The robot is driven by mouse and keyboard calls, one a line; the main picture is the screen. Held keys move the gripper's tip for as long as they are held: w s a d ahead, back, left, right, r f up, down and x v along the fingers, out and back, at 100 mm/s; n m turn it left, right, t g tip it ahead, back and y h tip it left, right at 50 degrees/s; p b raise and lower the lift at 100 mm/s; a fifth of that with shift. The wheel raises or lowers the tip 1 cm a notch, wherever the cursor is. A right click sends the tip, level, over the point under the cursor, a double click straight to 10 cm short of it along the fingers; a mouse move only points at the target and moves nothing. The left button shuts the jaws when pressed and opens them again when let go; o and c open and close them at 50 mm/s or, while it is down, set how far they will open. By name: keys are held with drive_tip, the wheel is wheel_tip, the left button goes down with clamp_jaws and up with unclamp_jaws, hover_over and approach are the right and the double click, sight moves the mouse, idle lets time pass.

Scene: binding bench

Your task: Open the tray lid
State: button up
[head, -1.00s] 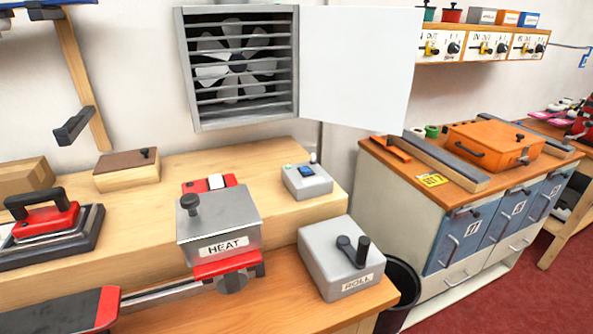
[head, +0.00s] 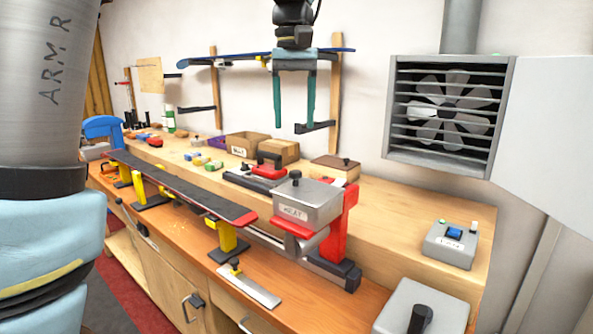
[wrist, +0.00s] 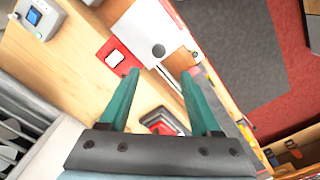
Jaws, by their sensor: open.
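No label marks a tray; two lidded boxes are in view. A grey metal box (head: 308,204) marked HEAT has a dark knob on its flat top and sits on a red stand. Its knobbed top also shows in the wrist view (wrist: 178,34), beyond my fingertips. A low wooden box (head: 335,170) with a brown top and small dark knob sits behind it, top down. My gripper (head: 293,126) hangs above the bench with its two teal fingers apart and empty, touching nothing. Its fingers (wrist: 160,72) also show in the wrist view.
A red-handled iron (head: 266,172) and cardboard boxes (head: 247,145) stand left of the metal box. A long dark board (head: 175,185) lies on yellow supports in front. A grey control box (head: 450,245) is at right. An open white panel (head: 555,130) juts out beside the fan.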

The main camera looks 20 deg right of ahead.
sight(295, 171)
wheel_tip(295, 171, down, 10)
drive_tip(key=shift+s+f+p, duration=0.1)
drive_tip(key=shift+f+p, duration=0.15)
drive_tip(key=shift+p, duration=0.6)
clamp_jaws()
idle(1.0)
